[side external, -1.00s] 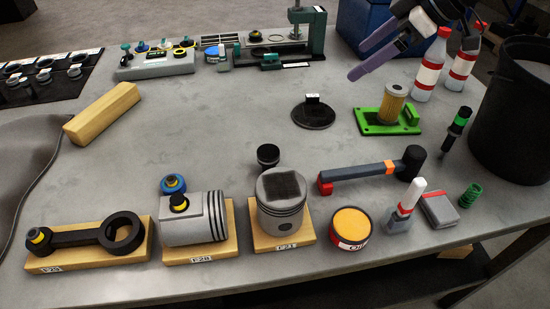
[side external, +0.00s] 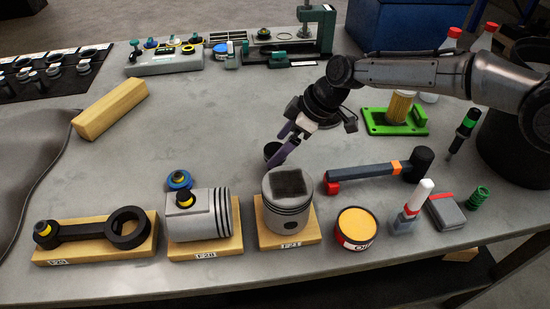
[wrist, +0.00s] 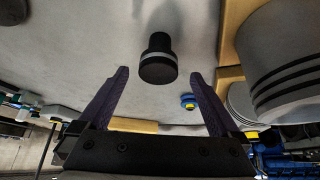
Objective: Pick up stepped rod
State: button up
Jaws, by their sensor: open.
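The likely stepped rod is a short black stepped cylinder with a pale ring (wrist: 158,60). It stands on the grey table behind the upright piston. In the side view the rod (side external: 271,151) is partly hidden by my fingers. My gripper (side external: 281,146) is low over the table beside the rod, pointing down and left. In the wrist view my gripper (wrist: 160,76) is open and empty. The rod shows centred between the fingers, around and just beyond their tips. I cannot tell whether a finger touches it.
The upright piston (side external: 286,210) on its wooden block is close in front of the rod. A lying piston (side external: 197,216) and a blue-ringed part (side external: 179,180) are to the left. A hammer (side external: 365,175) lies right. The table left of the rod is clear.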

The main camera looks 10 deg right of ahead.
aim_at(274, 149)
jog(key=shift+x, duration=2.95)
jog(key=shift+w+d, duration=0.1)
jog(key=shift+w, duration=0.05)
grip_shut()
jog(key=shift+r, duration=0.25)
